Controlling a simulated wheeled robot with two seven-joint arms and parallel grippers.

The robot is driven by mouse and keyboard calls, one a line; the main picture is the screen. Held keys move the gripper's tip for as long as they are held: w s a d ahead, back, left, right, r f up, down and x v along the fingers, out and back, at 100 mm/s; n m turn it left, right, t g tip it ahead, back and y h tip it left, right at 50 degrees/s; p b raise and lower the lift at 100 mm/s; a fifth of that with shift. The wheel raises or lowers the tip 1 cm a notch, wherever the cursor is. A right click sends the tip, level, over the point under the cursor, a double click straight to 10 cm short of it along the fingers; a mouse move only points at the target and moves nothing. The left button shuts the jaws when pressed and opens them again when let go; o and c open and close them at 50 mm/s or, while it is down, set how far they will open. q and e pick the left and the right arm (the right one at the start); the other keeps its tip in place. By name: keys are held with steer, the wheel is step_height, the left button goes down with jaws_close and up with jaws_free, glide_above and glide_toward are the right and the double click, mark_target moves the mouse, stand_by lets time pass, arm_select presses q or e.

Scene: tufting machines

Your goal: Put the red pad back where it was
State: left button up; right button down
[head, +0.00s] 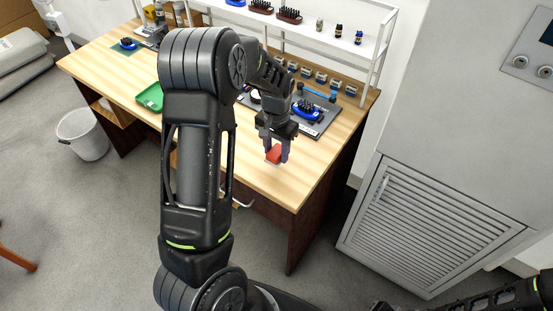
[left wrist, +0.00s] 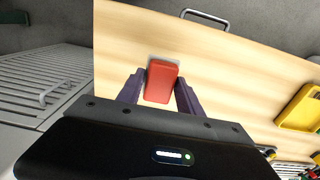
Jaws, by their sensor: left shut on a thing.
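The red pad (head: 273,154) is a small red block between the fingers of my left gripper (head: 276,148), over the front right part of the wooden table. In the left wrist view the pad (left wrist: 161,82) sits between the two dark fingers of the left gripper (left wrist: 159,92), which is shut on it. A pale grey patch (left wrist: 151,59) shows on the wood at the pad's far edge. I cannot tell whether the pad touches the table. My right gripper is out of view; only part of that arm shows at the bottom right.
The wooden table (head: 297,190) is bare around the pad. Behind it lies a dark mat (head: 315,127) with a blue-based brush (head: 308,111). A green tray (head: 150,97) is to the left. A white shelf rack (head: 345,45) stands at the back, and a grey louvred cabinet (head: 430,220) at right.

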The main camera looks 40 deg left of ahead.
mark_target(277, 160)
arm_select(q)
steer(key=shift+f, duration=0.35)
steer(key=shift+f+p, duration=0.3)
steer(key=shift+f, duration=1.6)
steer(key=o, duration=1.4)
steer(key=shift+f, duration=0.1)
step_height(277, 160, up, 12)
steer(key=shift+r+b, duration=0.15)
steer(key=shift+b, duration=0.5)
